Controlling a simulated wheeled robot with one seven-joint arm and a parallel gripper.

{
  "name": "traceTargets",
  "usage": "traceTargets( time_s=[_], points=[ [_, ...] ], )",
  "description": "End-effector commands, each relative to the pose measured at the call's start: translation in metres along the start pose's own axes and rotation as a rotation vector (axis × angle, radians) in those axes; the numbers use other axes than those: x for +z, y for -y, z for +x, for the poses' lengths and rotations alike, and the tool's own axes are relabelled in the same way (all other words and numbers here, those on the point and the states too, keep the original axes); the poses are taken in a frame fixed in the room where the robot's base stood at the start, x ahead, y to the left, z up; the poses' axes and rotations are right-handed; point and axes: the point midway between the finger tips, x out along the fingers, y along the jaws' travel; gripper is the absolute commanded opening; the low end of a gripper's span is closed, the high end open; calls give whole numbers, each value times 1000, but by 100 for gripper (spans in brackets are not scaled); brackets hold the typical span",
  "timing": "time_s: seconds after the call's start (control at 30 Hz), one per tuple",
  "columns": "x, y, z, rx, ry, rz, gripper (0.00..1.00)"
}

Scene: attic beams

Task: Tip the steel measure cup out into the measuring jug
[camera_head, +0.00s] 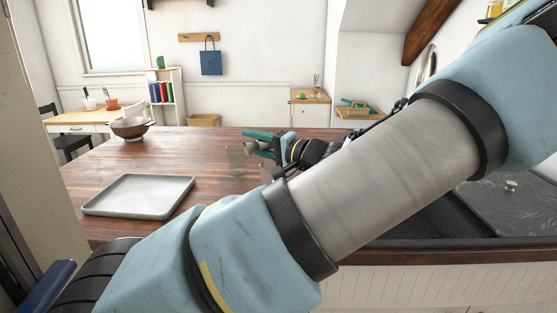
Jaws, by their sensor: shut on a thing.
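My gripper (260,141), with teal fingers, is above the wooden counter near the middle of the view. It is shut on the small grey steel measure cup (251,147), which looks tilted towards the left. The measuring jug (235,161) is clear and stands on the counter just below and left of the cup. The cup's mouth seems close to the jug's top, but I cannot tell whether it is over the opening. The cup's contents and the jug's inside are too small to make out.
A grey tray (139,195) lies on the counter (212,185) at the left. A bowl (130,130) stands at the far left edge. My arm crosses the right side and hides part of the counter. A dark sink (425,220) is at the right.

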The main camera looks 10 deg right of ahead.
Motion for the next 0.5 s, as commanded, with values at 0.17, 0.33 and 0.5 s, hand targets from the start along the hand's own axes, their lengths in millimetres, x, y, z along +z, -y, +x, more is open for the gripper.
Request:
traceTargets(
  time_s=[0.17,0.33,0.5],
  points=[
    [14,-14,6,73,12,-142,0],
    [18,-23,7,183,22,-379,0],
    [18,-21,8,196,24,-406,0]
  ],
)
